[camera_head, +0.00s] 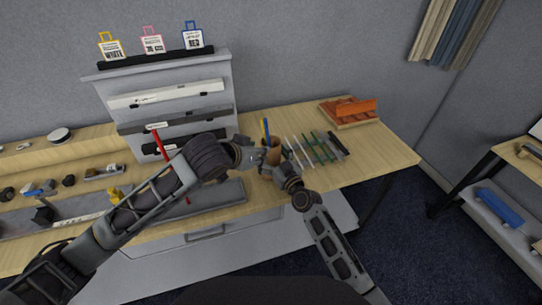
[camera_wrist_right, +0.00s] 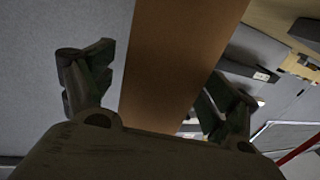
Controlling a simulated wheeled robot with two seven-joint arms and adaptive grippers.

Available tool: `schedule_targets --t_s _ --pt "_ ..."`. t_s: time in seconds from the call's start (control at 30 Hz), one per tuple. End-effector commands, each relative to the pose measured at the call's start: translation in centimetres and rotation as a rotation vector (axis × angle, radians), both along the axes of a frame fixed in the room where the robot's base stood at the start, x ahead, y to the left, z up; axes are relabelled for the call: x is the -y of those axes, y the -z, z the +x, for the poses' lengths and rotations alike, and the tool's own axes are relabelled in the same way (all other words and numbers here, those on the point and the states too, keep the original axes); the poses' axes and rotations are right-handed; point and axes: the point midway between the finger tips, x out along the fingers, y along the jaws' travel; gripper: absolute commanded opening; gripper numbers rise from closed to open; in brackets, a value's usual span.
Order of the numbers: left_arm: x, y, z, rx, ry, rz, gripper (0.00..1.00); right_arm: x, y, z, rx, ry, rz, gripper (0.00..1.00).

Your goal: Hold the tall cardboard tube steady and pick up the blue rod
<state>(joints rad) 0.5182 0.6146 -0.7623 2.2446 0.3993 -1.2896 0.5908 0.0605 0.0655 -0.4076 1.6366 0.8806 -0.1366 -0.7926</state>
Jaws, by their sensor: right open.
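The brown cardboard tube (camera_head: 272,156) stands upright on the table between my two grippers in the head view. The blue rod (camera_head: 267,129) sticks up from its top, close beside a yellow rod (camera_head: 263,127). My right gripper (camera_head: 281,172) reaches the tube from the front right. In the right wrist view, its open fingers (camera_wrist_right: 157,92) are on either side of the tube (camera_wrist_right: 175,65), with a gap visible at the left finger. My left gripper (camera_head: 257,155) is at the tube's left side. Its fingers are too small and overlapped to tell whether they are shut.
Several thin white and green rods (camera_head: 312,149) lie right of the tube. An orange-brown tray (camera_head: 351,111) sits at the back right. A grey shelf unit (camera_head: 165,100) stands behind my left arm. A red rod (camera_head: 160,144) stands near that arm. The table's right end is clear.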

Motion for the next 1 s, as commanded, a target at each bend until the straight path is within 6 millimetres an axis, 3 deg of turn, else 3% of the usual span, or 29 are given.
schedule_targets --t_s 0.23,0.6,1.0 --pt "0.0 0.0 0.0 0.0 0.0 0.0 0.36 -0.02 -0.01 0.0 0.0 0.0 0.001 0.86" --pt "0.0 0.0 0.0 0.0 0.0 0.0 0.36 -0.02 -0.01 -0.01 0.0 0.0 0.001 0.39" --pt "0.21 0.07 -0.08 0.005 -0.004 -0.002 0.35 0.0 0.0 -0.01 0.0 0.0 0.001 0.38"
